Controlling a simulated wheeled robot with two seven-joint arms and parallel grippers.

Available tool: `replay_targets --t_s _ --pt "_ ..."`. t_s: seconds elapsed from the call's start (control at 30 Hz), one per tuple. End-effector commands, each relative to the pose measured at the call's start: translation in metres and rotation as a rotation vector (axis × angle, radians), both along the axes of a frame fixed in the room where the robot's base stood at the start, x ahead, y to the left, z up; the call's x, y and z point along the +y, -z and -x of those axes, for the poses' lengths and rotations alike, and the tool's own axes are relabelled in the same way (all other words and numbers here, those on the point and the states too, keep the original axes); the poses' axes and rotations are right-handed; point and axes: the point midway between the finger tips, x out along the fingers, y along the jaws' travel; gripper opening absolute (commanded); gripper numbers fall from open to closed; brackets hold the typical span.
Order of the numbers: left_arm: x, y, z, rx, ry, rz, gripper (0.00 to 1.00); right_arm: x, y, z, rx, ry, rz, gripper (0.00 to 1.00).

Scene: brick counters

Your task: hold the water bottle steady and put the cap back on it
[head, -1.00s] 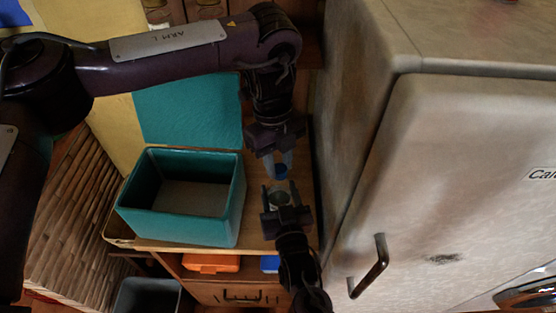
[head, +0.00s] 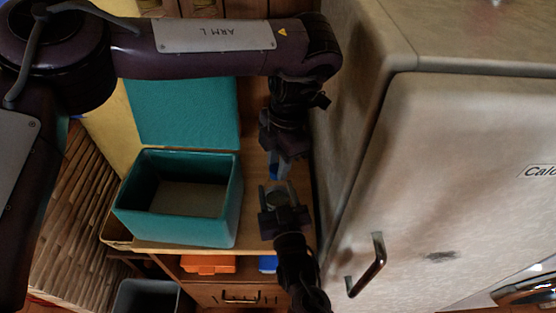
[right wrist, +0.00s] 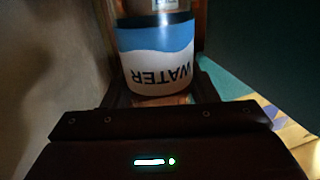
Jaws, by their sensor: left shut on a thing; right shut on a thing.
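The water bottle (right wrist: 155,55) shows in the right wrist view with a blue and white label reading WATER, upside down there. My right gripper (head: 278,191) is shut on the bottle at the lower middle of the head view; the bottle's pale round top (head: 278,201) shows between its fingers. My left gripper (head: 279,167) reaches in from above and is shut on a small blue cap (head: 273,172), mostly hidden by the fingers. In the picture the cap is just above the bottle with a small gap; their height difference I cannot tell.
An open teal box (head: 228,210) stands on the wooden counter (head: 252,228) left of the grippers. A pale cabinet with a dark handle (head: 368,268) closes off the right side. Orange (head: 208,264) and blue (head: 268,264) items lie on the shelf below.

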Motion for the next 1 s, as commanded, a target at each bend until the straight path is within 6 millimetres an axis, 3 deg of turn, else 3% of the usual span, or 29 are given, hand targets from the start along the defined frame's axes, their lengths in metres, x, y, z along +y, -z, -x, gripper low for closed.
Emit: replay_targets --t_s 0.1,0.13,0.3,0.57,1.0 --pt "0.001 -0.001 -0.002 -0.005 -0.004 -0.001 0.06 0.000 -0.001 0.000 -0.002 0.000 -0.001 0.00" --pt "0.001 -0.001 -0.002 -0.005 -0.004 -0.001 0.29 0.000 -0.001 0.000 -0.002 0.000 -0.001 0.00" --pt "0.001 -0.001 -0.002 -0.004 -0.004 0.000 0.49 0.000 -0.001 0.000 -0.002 0.000 -0.001 0.00" --pt "0.000 -0.001 -0.001 -0.003 -0.005 0.000 0.49 0.000 -0.001 0.000 -0.002 0.000 -0.001 0.00" --pt "0.000 -0.045 -0.001 -0.002 -0.004 0.000 0.49 0.000 -0.001 0.000 -0.002 0.000 -0.001 0.00"
